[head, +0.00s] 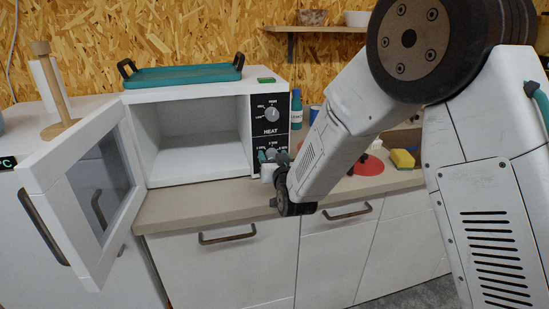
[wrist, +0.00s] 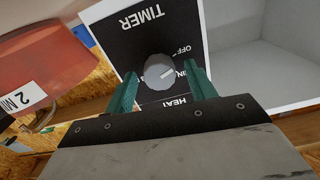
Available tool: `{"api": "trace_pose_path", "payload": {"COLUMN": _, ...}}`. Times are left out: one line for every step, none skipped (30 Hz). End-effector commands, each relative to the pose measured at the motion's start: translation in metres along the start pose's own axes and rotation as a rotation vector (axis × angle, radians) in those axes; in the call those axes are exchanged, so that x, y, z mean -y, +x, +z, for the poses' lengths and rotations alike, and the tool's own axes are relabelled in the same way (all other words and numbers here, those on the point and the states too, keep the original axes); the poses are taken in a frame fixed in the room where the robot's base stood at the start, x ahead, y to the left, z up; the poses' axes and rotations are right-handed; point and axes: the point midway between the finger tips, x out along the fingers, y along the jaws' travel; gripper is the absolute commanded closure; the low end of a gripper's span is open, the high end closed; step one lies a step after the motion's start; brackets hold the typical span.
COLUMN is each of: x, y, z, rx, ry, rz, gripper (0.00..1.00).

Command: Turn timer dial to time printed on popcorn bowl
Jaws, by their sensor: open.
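The microwave (head: 190,88) stands on the counter with its door open. Its panel (head: 285,100) has an upper dial (head: 271,114) over the word HEAT. The lower dial (wrist: 158,72), by the word TIMER in the wrist view, sits between my fingers; its white mark points right and slightly up in that picture. OFF and part of MIN show nearby. My gripper (wrist: 162,80) is open around this dial, with a gap on each side. A reddish curved thing (wrist: 45,65), cut off by the frame, carries a white label reading "2 MI"; it may be the popcorn bowl.
The open door (head: 85,190) swings out at left. A teal tray (head: 185,73) lies on the microwave. A blue bottle (head: 296,108) stands beside it. A red disc (head: 366,165) and a yellow sponge (head: 402,158) are on the counter at right. Counter (head: 190,205) before the microwave is clear.

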Motion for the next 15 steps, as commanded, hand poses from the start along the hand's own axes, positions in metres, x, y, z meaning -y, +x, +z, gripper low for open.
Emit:
{"api": "trace_pose_path", "payload": {"x": 0.0000, "y": -0.0001, "z": 0.0000, "rx": 0.000, "ry": 0.000, "rz": 0.000, "gripper": 0.45}}
{"api": "trace_pose_path", "payload": {"x": 0.0000, "y": -0.0001, "z": 0.0000, "rx": 0.000, "ry": 0.000, "rz": 0.000, "gripper": 0.45}}
{"api": "trace_pose_path", "payload": {"x": 0.0001, "y": -0.0002, "z": 0.0000, "rx": 0.000, "ry": 0.000, "rz": 0.000, "gripper": 0.45}}
{"api": "trace_pose_path", "payload": {"x": 0.0001, "y": -0.0002, "z": 0.0000, "rx": 0.000, "ry": 0.000, "rz": 0.000, "gripper": 0.47}}
{"api": "trace_pose_path", "payload": {"x": 0.0001, "y": -0.0002, "z": 0.0000, "rx": 0.000, "ry": 0.000, "rz": 0.000, "gripper": 0.56}}
{"api": "trace_pose_path", "payload": {"x": 0.0001, "y": -0.0002, "z": -0.0001, "rx": 0.000, "ry": 0.000, "rz": 0.000, "gripper": 0.67}}
{"api": "trace_pose_path", "payload": {"x": 0.0002, "y": -0.0003, "z": -0.0001, "rx": 0.000, "ry": 0.000, "rz": 0.000, "gripper": 0.75}}
{"api": "trace_pose_path", "payload": {"x": 0.0002, "y": -0.0003, "z": -0.0001, "rx": 0.000, "ry": 0.000, "rz": 0.000, "gripper": 0.83}}
{"api": "trace_pose_path", "payload": {"x": 0.0002, "y": -0.0003, "z": -0.0001, "rx": 0.000, "ry": 0.000, "rz": 0.000, "gripper": 0.89}}
{"api": "trace_pose_path", "payload": {"x": 0.0002, "y": -0.0003, "z": -0.0001, "rx": 0.000, "ry": 0.000, "rz": 0.000, "gripper": 0.89}}
{"api": "trace_pose_path", "payload": {"x": 0.0002, "y": -0.0003, "z": -0.0001, "rx": 0.000, "ry": 0.000, "rz": 0.000, "gripper": 0.89}}
{"api": "trace_pose_path", "payload": {"x": 0.0002, "y": -0.0004, "z": -0.0001, "rx": 0.000, "ry": 0.001, "rz": 0.000, "gripper": 0.89}}
{"api": "trace_pose_path", "payload": {"x": 0.0002, "y": -0.0004, "z": -0.0001, "rx": 0.000, "ry": 0.002, "rz": 0.000, "gripper": 0.89}}
{"api": "trace_pose_path", "payload": {"x": 0.0002, "y": -0.0004, "z": -0.0001, "rx": 0.000, "ry": 0.003, "rz": 0.000, "gripper": 0.89}}
{"api": "trace_pose_path", "payload": {"x": 0.0002, "y": -0.0004, "z": -0.0001, "rx": 0.000, "ry": 0.007, "rz": 0.000, "gripper": 0.89}}
